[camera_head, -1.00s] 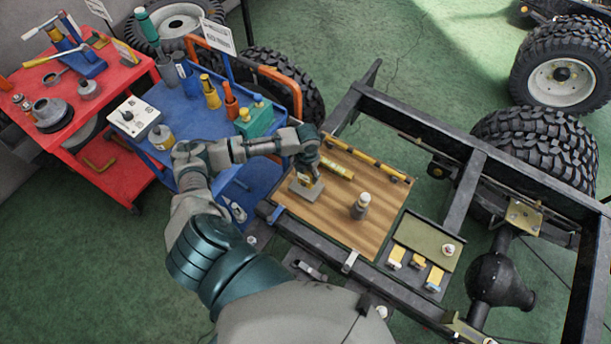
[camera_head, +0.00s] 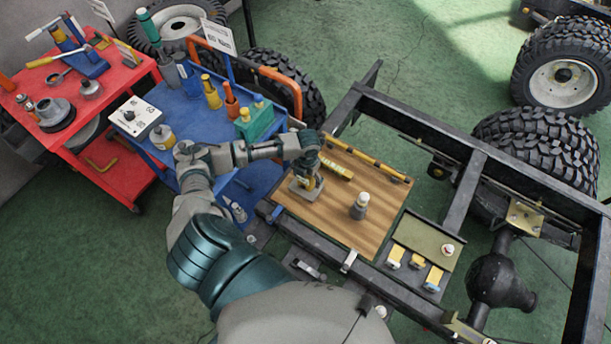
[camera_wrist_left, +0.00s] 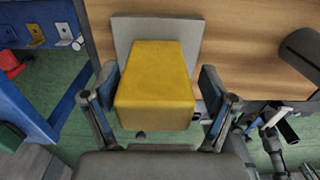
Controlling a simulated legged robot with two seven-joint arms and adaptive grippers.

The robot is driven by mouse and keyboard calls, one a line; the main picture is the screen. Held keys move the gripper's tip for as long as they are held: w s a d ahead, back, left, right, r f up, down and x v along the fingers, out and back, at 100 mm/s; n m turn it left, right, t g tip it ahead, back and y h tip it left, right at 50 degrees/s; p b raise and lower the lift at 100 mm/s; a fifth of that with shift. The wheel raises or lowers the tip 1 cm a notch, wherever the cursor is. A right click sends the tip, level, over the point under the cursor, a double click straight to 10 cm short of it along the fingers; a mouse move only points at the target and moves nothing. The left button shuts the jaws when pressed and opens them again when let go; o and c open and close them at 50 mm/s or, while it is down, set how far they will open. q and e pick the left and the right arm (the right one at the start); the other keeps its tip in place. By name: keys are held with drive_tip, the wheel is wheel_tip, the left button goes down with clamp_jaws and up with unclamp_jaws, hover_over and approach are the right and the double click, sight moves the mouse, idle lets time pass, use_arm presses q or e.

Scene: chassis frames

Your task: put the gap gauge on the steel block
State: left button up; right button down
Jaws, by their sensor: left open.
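The yellow gap gauge (camera_wrist_left: 156,88) is a block-like piece resting on the grey steel block (camera_wrist_left: 129,36), as the left wrist view shows. The steel block also shows in the head view (camera_head: 299,193), flat on the wooden board. My left gripper (camera_wrist_left: 161,84) is open, with one finger on each side of the gauge and narrow gaps beside it. In the head view my left gripper (camera_head: 308,176) is right over the block and hides part of the gauge. My right gripper is not in view.

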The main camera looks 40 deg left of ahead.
use_arm(q)
drive_tip(key=shift+d+r, duration=0.1)
drive_tip(key=shift+r, duration=0.25)
wheel_tip(320, 180, up, 5)
drive_tip(key=shift+f, duration=0.1)
drive_tip(key=r, duration=0.2)
drive_tip(key=a+r, duration=0.1)
drive_tip(key=r, duration=0.2)
drive_tip(key=shift+a+r, duration=0.1)
drive_tip(key=shift+r, duration=0.55)
drive_tip(key=shift+d+r, duration=0.2)
drive_tip(key=shift+d, duration=0.25)
drive_tip(key=shift+a, duration=0.2)
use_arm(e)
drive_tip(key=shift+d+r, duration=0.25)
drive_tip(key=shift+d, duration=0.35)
use_arm(q)
drive_tip(key=shift+a+f, duration=0.1)
